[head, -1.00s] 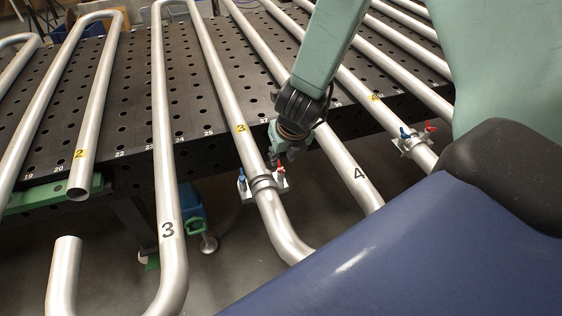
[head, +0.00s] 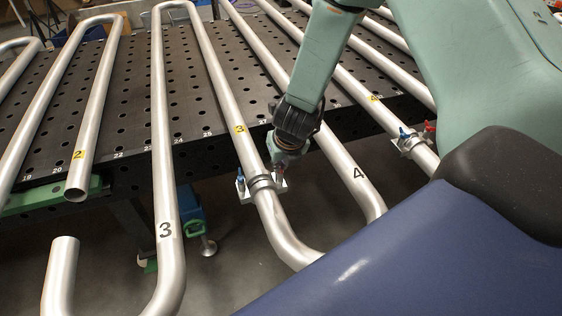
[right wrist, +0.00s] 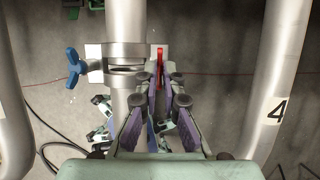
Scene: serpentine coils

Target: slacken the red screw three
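The clamp (head: 262,184) sits around the steel tube with the yellow 3 label. Its red screw (right wrist: 160,66) stands upright right of the tube in the right wrist view; in the head view my gripper partly hides it. The blue screw (right wrist: 75,67) is on the clamp's other side. My right gripper (right wrist: 160,90) is open, with a narrow gap between its purple-padded fingers. The red screw lines up with this gap, at the fingertips; I cannot tell whether they touch it. In the head view the right gripper (head: 284,160) is just above the clamp. My left gripper is not in view.
A second clamp (head: 408,143) with blue and red screws is on the tube at right. The tube marked 4 (head: 356,172) runs close beside my right gripper. The perforated dark table (head: 120,100) lies behind, with several tubes across it.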

